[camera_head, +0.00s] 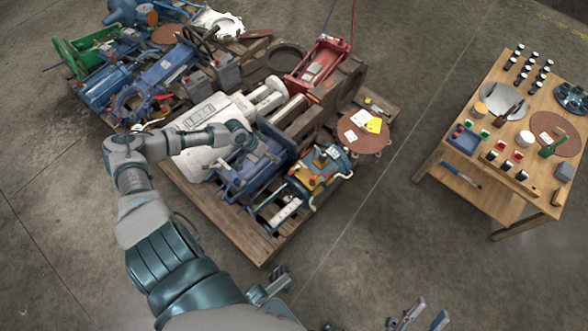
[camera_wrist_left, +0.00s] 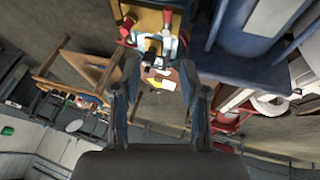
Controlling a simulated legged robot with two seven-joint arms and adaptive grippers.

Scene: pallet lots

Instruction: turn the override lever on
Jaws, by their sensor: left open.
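A yellow and blue machine (camera_head: 318,172) with red parts stands at the near right of the pallet. In the left wrist view the machine (camera_wrist_left: 150,20) is at the top, with a red-tipped lever (camera_wrist_left: 125,30) on its left and a red knob (camera_wrist_left: 167,20) beside it. I cannot tell for sure which is the override lever. My left gripper (camera_head: 262,152) is over the blue frame beside the machine. Its fingers (camera_wrist_left: 160,92) are apart with nothing between them, below the levers in the wrist view. My right gripper (camera_head: 424,315) is at the bottom edge, fingers apart and empty.
The wooden pallet (camera_head: 222,212) is crowded with a blue metal frame (camera_head: 245,180), a red jack-like part (camera_head: 318,62) and a brown disc (camera_head: 358,140) with tags. A wooden table (camera_head: 475,185) with small parts stands at the right. The floor between is clear.

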